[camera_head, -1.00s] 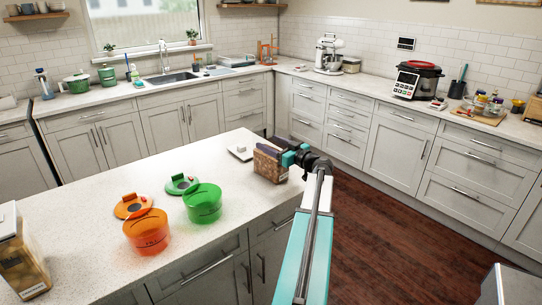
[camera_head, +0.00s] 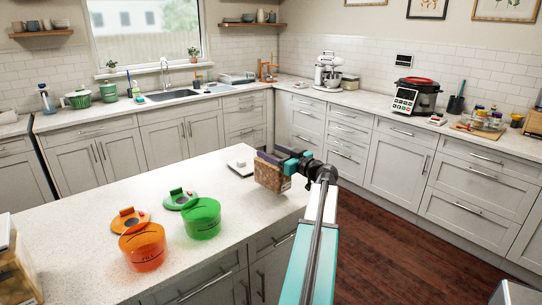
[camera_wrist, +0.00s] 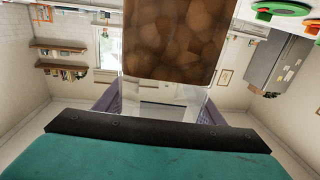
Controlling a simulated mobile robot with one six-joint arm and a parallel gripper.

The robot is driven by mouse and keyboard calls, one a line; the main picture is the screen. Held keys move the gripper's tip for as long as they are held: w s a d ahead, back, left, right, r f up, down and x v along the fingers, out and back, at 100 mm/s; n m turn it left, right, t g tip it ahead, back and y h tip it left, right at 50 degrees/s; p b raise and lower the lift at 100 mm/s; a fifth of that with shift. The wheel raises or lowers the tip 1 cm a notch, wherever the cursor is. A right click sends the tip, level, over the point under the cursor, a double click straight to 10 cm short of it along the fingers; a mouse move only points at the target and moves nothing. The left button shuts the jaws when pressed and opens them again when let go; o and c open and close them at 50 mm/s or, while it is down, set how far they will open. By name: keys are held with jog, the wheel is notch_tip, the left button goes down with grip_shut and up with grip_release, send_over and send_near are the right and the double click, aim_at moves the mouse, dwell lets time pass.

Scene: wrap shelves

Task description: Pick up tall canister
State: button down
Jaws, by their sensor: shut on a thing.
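A box-shaped clear canister (camera_head: 270,176) with brown, chunky contents is at the right end of the island counter. My gripper (camera_head: 272,158) is shut on its upper part, with dark purple fingers across it. In the wrist view the canister (camera_wrist: 170,40) fills the top middle, its clear part between my two purple fingers (camera_wrist: 158,100). The canister is upright in the head view. Its base seems at or just above the counter; the gap is too small to tell. Another box-shaped canister (camera_head: 15,275) with golden contents stands at the left edge, partly cut off.
The island counter (camera_head: 85,218) also holds an orange pot (camera_head: 143,250), a green pot (camera_head: 202,219), an orange lid (camera_head: 130,220) and a green lid (camera_head: 181,199). A flat white lid (camera_head: 240,168) lies just left of the held canister. Open floor (camera_head: 400,240) is to the right.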

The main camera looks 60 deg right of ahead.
jog(key=s+a+r+b, duration=0.1)
jog(key=s+a+b, duration=0.2)
jog(key=s+a, duration=0.6)
jog(key=shift+s+a+r, duration=0.25)
jog(key=shift+s+a, duration=0.1)
jog(key=shift+a, duration=0.1)
dwell(0.7)
